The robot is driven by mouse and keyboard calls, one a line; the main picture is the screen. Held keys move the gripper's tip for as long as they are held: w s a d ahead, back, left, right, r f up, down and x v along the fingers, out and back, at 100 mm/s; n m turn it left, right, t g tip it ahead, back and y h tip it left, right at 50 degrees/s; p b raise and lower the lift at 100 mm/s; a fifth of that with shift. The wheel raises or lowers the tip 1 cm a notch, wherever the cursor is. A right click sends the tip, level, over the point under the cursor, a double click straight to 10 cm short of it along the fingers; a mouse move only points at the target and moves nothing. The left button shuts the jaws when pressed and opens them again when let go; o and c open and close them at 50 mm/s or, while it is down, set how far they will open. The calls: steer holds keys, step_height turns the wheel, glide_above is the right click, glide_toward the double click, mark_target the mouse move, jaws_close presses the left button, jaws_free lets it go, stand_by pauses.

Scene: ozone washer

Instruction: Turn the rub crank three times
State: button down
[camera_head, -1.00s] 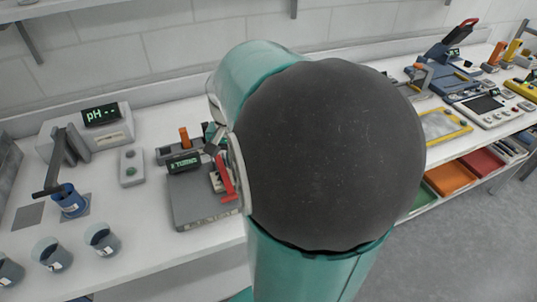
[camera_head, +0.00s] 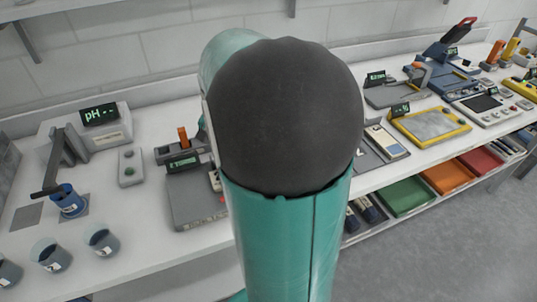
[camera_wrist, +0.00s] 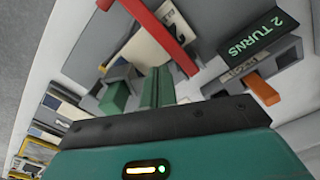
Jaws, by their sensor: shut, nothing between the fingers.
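The crank looks to be the red arm (camera_wrist: 160,35) running diagonally across the top of the wrist view, over a grey device. The display (camera_wrist: 262,42) beside it reads "2 TURNS". An orange lever or knob (camera_wrist: 263,88) sits below the display. My gripper (camera_wrist: 158,82) is shut and empty, its teal fingers together below the red arm; I cannot tell if they touch it. In the head view the grey device (camera_head: 192,205) stands on the bench, with its display (camera_head: 183,162) and orange part (camera_head: 183,135) showing. My own arm hides its right side and most of the crank.
To the left are a pH meter (camera_head: 103,125), a grey box with buttons (camera_head: 130,167), and several cups, one blue (camera_head: 70,201). To the right are a yellow-framed tray (camera_head: 430,122) and other instruments. A lower shelf holds coloured trays, one green (camera_head: 403,197).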

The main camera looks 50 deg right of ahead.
steer(key=shift+w+d, duration=0.7)
steer(key=shift+d, duration=0.25)
steer(key=shift+d, duration=0.1)
steer(key=shift+w+d, duration=0.2)
steer(key=shift+d, duration=0.35)
steer(key=shift+w+d, duration=0.15)
steer(key=shift+d, duration=0.4)
steer(key=shift+s+d, duration=0.1)
steer(key=shift+d, duration=1.1)
